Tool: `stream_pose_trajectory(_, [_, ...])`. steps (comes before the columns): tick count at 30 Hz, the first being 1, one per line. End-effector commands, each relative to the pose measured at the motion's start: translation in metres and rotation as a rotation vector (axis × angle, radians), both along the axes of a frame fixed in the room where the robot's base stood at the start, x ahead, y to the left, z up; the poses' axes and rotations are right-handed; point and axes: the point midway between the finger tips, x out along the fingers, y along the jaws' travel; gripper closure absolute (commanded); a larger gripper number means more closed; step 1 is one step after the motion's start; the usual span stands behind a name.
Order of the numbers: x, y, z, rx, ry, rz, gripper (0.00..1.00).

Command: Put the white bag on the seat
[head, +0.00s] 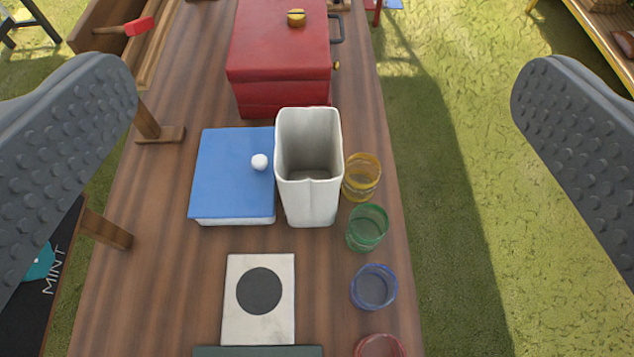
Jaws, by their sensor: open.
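My gripper (325,85) is open and empty, its two grey studded fingers wide apart at the left and right edges of the view. I see nothing that is clearly a white bag. A tall, open-topped white container (308,200) stands upright on the wooden table, between and below the fingers in the picture; it looks more like a jug or vase than a bag. No seat can be made out for certain. Dark legs of a piece of furniture (40,22) show at the top left, mostly cut off.
On the table (160,250), a blue-lidded box (225,175) stands left of the white container and a red chest (280,50) behind it. Yellow (361,178), green (367,228), blue (373,287) and red (380,346) glasses line the right side. A white card (237,330) lies in front. Grass is right.

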Motion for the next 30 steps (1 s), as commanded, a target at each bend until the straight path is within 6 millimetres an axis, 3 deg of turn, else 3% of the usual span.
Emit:
stream_pose_trajectory(1, [0.015,-0.001,-0.042,-0.003,0.025,-0.002,0.0])
stream_pose_trajectory(3, [0.032,-0.001,-0.088,-0.001,0.043,0.0,0.0])
stream_pose_trajectory(9, [0.054,0.001,-0.2,0.009,0.081,0.02,0.0])
stream_pose_trajectory(12, [0.057,0.003,-0.238,0.019,0.096,0.03,0.0])
stream_pose_trajectory(15, [0.057,0.004,-0.261,0.027,0.101,0.039,0.0])
stream_pose_trajectory(18, [0.058,0.005,-0.271,0.031,0.104,0.045,0.0])
stream_pose_trajectory(23, [0.065,0.005,-0.276,0.032,0.103,0.045,0.0])
stream_pose_trajectory(30, [0.091,0.006,-0.287,0.032,0.103,0.045,0.0])
